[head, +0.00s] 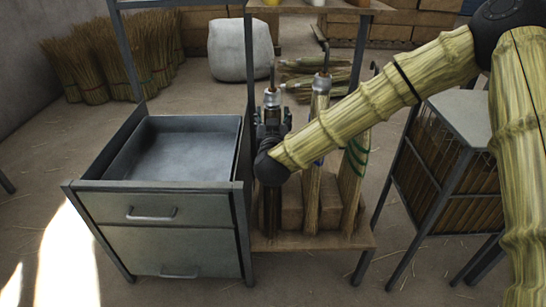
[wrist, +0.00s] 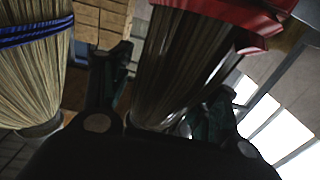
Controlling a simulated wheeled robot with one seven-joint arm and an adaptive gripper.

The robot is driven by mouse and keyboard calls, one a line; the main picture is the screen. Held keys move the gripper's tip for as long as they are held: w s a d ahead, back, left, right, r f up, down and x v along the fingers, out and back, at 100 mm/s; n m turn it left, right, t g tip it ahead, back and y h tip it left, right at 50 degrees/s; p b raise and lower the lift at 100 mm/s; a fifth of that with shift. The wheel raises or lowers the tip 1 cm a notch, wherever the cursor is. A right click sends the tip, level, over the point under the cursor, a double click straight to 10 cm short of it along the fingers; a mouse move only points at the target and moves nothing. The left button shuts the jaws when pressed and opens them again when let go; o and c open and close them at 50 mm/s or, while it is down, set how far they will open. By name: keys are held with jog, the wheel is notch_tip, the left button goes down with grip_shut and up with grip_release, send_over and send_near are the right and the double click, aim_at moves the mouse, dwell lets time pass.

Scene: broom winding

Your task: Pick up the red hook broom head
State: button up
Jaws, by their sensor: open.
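The red hook broom head (wrist: 180,55) has dark straw bristles and a red band, seen close up in the wrist view. In the head view its metal collar and hook (head: 272,97) rise just beyond my gripper (head: 272,128), and dark bristles show below. My gripper is open, with one finger on each side of the bristles in the wrist view (wrist: 170,78). I cannot tell whether either finger touches them. In the head view my wrist and gripper hide the red band and the middle of the broom head.
A blue-banded broom head (wrist: 42,85) stands close beside, and a green-banded one (head: 353,165) further right. They stand on a wooden shelf (head: 300,242) of a metal rack. A drawer cabinet (head: 160,207) with an empty tray top is left. A slatted bin (head: 450,165) is right.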

jog(key=shift+c, duration=0.4)
grip_shut()
